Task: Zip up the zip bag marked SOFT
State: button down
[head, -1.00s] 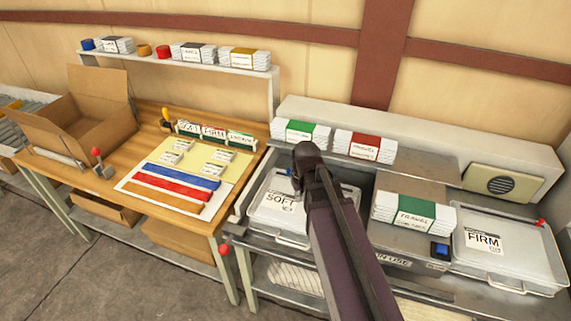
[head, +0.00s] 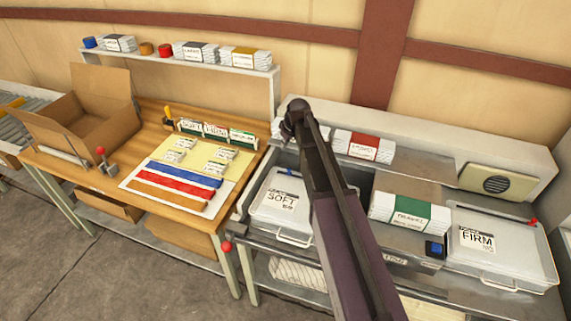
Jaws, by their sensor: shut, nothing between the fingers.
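The zip bag marked SOFT (head: 272,214) lies flat, label up, in a bay at the left of the grey metal counter. It is pale and translucent with a white label. My dark arm crosses in front of its right side and hides part of it. The dark end of my arm shows above the bag's far right corner, in front of the back ledge. My gripper's fingers cannot be seen.
A similar bag marked FIRM (head: 486,250) with a red tab lies at the right. A green-banded TRAVEL stack (head: 410,214) and a blue button (head: 434,249) sit between. A red-banded stack (head: 363,146) stands on the back ledge. A wooden table (head: 150,150) with an open carton (head: 85,125) is left.

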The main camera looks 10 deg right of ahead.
aim_at(289, 172)
jog(key=shift+f, duration=0.1)
jog(key=b+x, duration=0.9)
jog(key=x, duration=0.1)
jog(key=shift+f+b, duration=0.1)
jog(key=shift+b, duration=0.3)
jog(key=shift+s+d+f, duration=0.1)
jog(key=shift+s+d, duration=0.45)
jog(key=shift+s, duration=0.3)
jog(key=shift+s+d, duration=0.55)
jog(key=shift+s, duration=0.3)
jog(key=shift+s, duration=0.15)
